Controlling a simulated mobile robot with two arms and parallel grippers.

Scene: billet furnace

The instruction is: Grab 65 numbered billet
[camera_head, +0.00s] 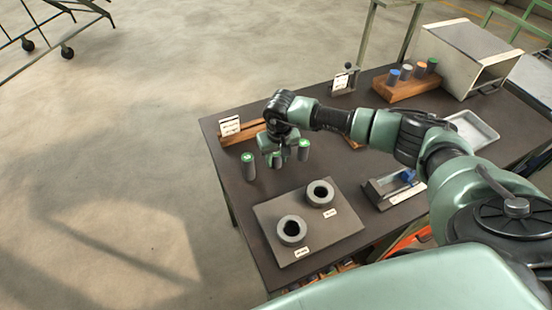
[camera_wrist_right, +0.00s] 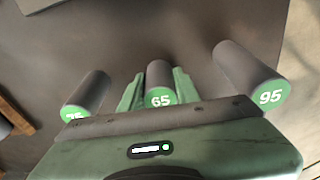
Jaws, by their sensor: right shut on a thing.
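The 65 numbered billet (camera_wrist_right: 160,78) is a dark grey cylinder with a green end cap marked 65. In the right wrist view my right gripper (camera_wrist_right: 158,88) has a finger on each side of it and is shut on it. In the head view my right gripper (camera_head: 273,157) is over the row of billets at the table's left part and partly hides the 65 billet. A billet marked 95 (camera_wrist_right: 246,75) stands to one side, apart from the fingers. Another green-capped billet (camera_wrist_right: 88,95) stands on the other side, its number partly hidden. My left gripper is not in view.
The dark table (camera_head: 232,190) holds a grey plate (camera_head: 270,215) with two dark-holed rings. A wooden block (camera_head: 408,90) with several coloured billets and a box-like furnace (camera_head: 462,60) stand at the back right. A small clear-sided device (camera_head: 380,195) and a tray (camera_head: 472,130) lie to the right.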

